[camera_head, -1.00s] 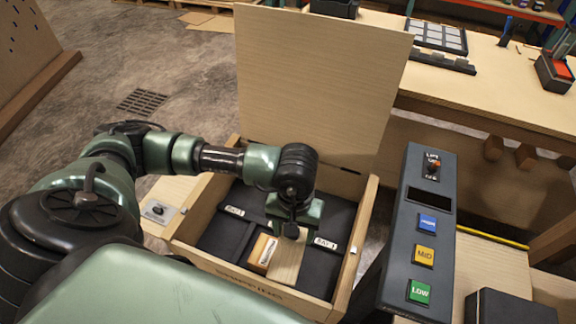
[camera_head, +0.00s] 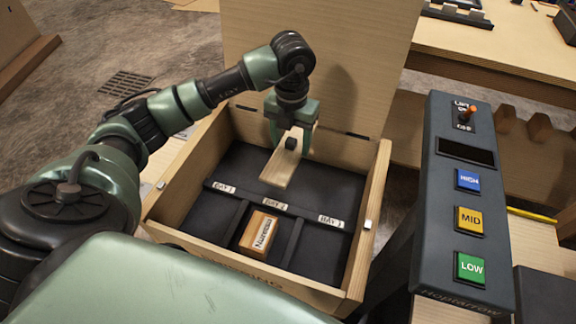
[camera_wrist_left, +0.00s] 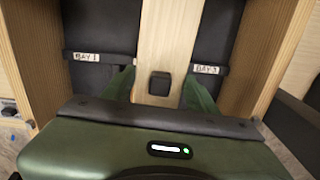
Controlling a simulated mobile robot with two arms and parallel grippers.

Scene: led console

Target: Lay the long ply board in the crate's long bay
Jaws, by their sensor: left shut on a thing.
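The long ply board (camera_head: 278,172) is pale wood with a black knob on top. My left gripper (camera_head: 291,142) is shut on it, over the open wooden crate (camera_head: 190,170). The board points front to back, across the left-to-right run of the dark long bay (camera_head: 235,160) at the crate's back. I cannot tell whether it touches the floor. In the left wrist view, the board (camera_wrist_left: 165,30) runs up the picture from between my green fingers (camera_wrist_left: 160,90). My right gripper is out of view.
A divider with labels BAY 1, BAY 2 and BAY 3 separates the front bays. A labelled wooden block (camera_head: 259,235) sits in the middle one. The raised lid (camera_head: 320,60) stands behind. A button console (camera_head: 465,200) stands at right.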

